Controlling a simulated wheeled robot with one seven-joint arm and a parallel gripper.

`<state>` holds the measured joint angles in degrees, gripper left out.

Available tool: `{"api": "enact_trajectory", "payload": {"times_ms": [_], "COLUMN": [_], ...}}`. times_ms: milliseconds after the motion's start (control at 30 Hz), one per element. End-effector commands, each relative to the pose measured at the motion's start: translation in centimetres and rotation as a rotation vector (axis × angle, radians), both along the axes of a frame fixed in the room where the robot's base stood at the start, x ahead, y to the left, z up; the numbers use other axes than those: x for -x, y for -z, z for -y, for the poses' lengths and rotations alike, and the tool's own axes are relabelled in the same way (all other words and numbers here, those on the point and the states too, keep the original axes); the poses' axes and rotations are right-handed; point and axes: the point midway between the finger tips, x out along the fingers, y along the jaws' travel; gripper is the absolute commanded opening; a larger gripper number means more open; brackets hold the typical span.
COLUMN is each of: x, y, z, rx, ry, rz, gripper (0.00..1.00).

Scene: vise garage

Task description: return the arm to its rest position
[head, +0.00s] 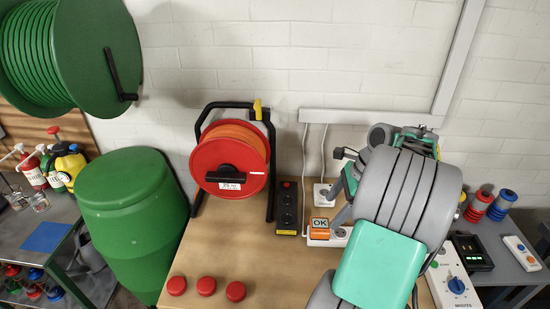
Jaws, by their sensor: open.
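My arm rises from the bottom right of the head view, with a thick grey ringed link and a flat teal cover in front of the workbench (230,255). My gripper (341,208) shows only in part, as grey and teal pieces at the left edge of that link, above the bench. It is open, and I see nothing held in it. Most of it is hidden behind my own arm. Grey and green parts with a black handle show behind the arm near the wall; I cannot tell clearly what they are.
A green barrel (133,215) stands left. A timer box (453,284) is close right of my arm.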

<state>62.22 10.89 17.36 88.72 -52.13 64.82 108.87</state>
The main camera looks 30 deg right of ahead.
Motion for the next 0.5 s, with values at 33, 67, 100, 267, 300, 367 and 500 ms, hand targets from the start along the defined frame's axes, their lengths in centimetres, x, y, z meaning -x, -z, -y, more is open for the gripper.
{"api": "enact_trajectory", "payload": {"times_ms": [33, 67, 100, 267, 300, 367, 500], "x": [-0.5, -1.1, -2.0, -4.7, -4.5, -3.6, 0.0], "y": [-0.4, -0.7, -1.3, -3.9, -4.3, -4.6, -4.3], "z": [-0.8, -1.7, -3.4, -14.7, -17.8, -21.8, -28.0], "rx": [0.015, 0.033, 0.064, 0.282, 0.344, 0.439, 0.638], "ry": [-0.037, -0.079, -0.161, -0.730, -0.901, -1.155, -1.688], "rz": [0.009, 0.021, 0.041, 0.179, 0.216, 0.270, 0.369], "gripper": [0.85, 0.85, 0.85, 0.85, 0.85, 0.85, 0.85]}}
